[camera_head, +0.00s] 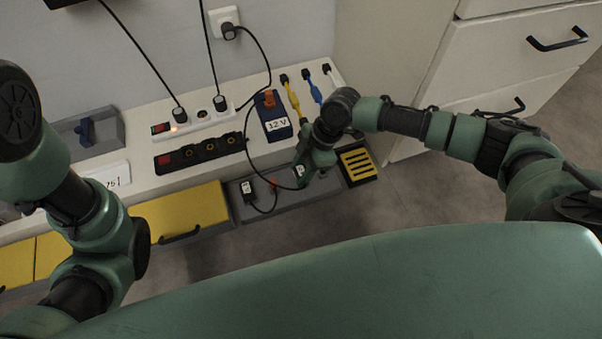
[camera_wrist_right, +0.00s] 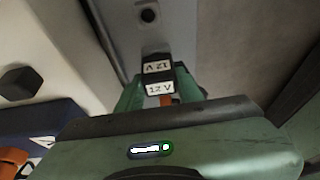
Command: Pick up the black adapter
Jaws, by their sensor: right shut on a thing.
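My right gripper (camera_head: 305,172) is shut on a small black adapter (camera_head: 299,171) with a white label, over the grey tray below the bench's front edge. In the right wrist view the held adapter (camera_wrist_right: 158,77) shows "12 V" labels between my green fingers. A second black adapter (camera_head: 248,188) with a white label and a thin cable stands to the left, at the grey tray (camera_head: 330,187). My left arm shows at the left, but its gripper is out of view.
The white bench holds a white power strip (camera_head: 196,124), a black strip (camera_head: 200,153) and a navy "12 V" box (camera_head: 274,116). Yellow, blue and white cables lie behind my right wrist. A yellow slotted piece (camera_head: 357,163) lies right of the gripper. Drawers (camera_head: 510,60) stand at right.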

